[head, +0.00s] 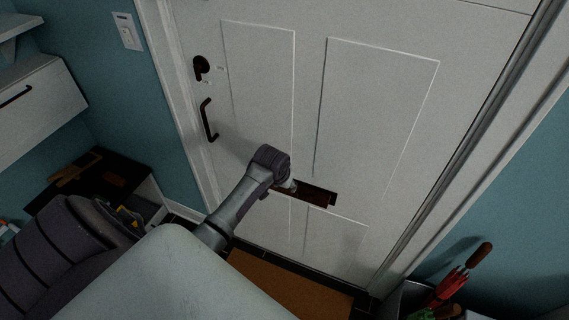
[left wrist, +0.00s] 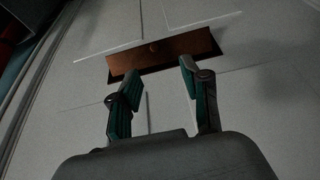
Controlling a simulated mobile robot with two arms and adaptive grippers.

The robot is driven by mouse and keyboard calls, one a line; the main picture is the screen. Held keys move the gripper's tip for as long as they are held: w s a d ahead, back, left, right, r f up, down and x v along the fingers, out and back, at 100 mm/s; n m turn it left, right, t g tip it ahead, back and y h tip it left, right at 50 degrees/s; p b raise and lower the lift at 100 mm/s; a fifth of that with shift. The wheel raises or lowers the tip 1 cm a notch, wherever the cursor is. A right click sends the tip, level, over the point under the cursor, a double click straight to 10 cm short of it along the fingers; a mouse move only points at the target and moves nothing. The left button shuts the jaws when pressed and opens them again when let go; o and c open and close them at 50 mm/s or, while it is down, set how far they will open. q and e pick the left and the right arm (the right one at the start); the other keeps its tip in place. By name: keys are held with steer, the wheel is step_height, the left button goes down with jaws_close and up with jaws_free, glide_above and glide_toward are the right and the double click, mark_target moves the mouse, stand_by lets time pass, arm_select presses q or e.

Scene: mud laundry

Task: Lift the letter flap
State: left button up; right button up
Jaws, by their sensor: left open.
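The letter flap (head: 318,194) is a brown plate in a dark slot low on the white door (head: 260,110). In the head view my left wrist hides most of the gripper and the flap's left end. My right gripper is in neither view.
A dark door handle (head: 207,120) and a lock (head: 201,68) are on the door's left side. A brown doormat (head: 285,285) lies on the floor below. A red umbrella (head: 450,288) stands at the lower right. A dark-topped bench (head: 115,178) is at the left.

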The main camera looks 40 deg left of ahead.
arm_select(q)
steer(key=shift+d+f, duration=0.1)
steer(key=t+y+b, duration=0.3)
steer(key=t+b, duration=1)
steer(key=b, duration=1)
glide_toward(294, 195)
steer(key=x, duration=0.7)
steer(key=shift+w, duration=0.35)
steer(key=shift+c, duration=0.3)
steer(key=c, duration=0.5)
jaws_close()
